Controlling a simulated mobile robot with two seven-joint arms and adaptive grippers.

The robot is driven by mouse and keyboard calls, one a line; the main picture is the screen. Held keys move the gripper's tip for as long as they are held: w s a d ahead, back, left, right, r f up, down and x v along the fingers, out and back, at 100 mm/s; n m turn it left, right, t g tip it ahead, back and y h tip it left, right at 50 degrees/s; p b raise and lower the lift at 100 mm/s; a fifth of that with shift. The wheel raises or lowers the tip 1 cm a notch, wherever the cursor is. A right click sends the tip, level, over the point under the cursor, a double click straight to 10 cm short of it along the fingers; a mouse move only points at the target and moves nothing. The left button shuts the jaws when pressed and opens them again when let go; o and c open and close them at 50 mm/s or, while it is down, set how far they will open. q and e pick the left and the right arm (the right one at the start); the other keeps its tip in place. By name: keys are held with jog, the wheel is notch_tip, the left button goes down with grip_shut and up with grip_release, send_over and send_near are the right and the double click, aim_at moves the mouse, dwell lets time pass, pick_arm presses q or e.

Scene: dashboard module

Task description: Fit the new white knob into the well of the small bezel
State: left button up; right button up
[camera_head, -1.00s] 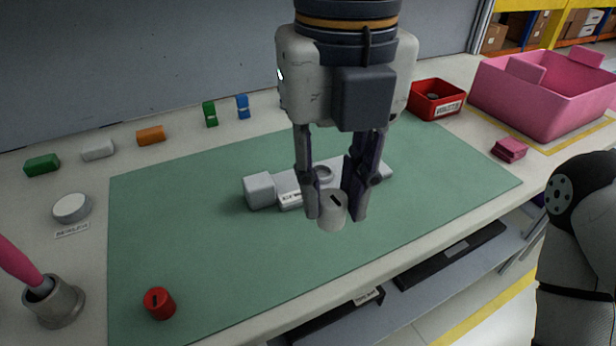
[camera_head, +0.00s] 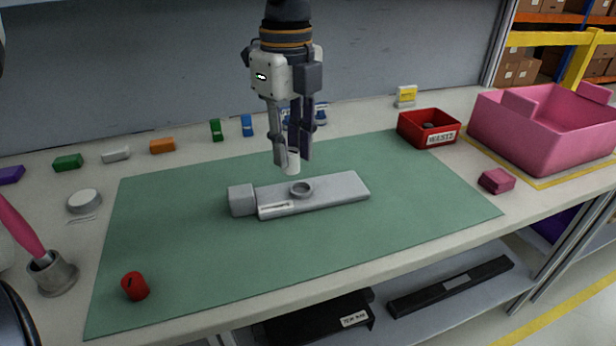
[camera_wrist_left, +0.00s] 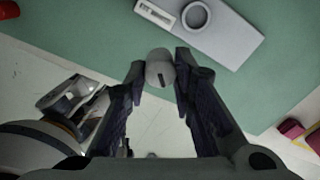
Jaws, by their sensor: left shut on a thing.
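My left gripper (camera_head: 289,168) is shut on the white knob (camera_head: 293,161), which hangs upright between its fingertips. The knob also shows in the left wrist view (camera_wrist_left: 160,70), with a dark slot on its top. The grey module (camera_head: 342,192) lies on the green mat, with the small round bezel (camera_head: 301,189) raised on it. The bezel's well is empty. In the head view the knob is held above the module, apart from the bezel. In the left wrist view the bezel (camera_wrist_left: 196,16) is above and right of the knob. My right gripper is not in view.
A red knob (camera_head: 135,286) lies on the front left of the green mat (camera_head: 200,260). A red waste bin (camera_head: 428,128) and a pink crate (camera_head: 545,125) stand at the right. A grey cup (camera_head: 52,276) is at the left. The mat around the module is clear.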

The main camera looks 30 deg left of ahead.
aim_at(299, 157)
pick_arm(q)
jog(key=w+f, duration=0.1)
jog(key=f, duration=0.1)
jog(key=w+a+f, duration=0.1)
jog(key=w+f, duration=0.3)
jog(key=shift+w+a+b, duration=0.2)
jog(key=shift+a+b, duration=0.2)
jog(key=shift+w+f, duration=0.2)
jog(key=shift+f, duration=0.7)
jog(key=shift+w+f, duration=0.15)
jog(key=shift+f, duration=0.75)
jog(key=shift+f, duration=0.1)
jog(key=o, duration=0.9)
jog(key=shift+a+f, duration=0.1)
notch_tip(299, 157, up, 12)
jog(key=shift+r, duration=0.2)
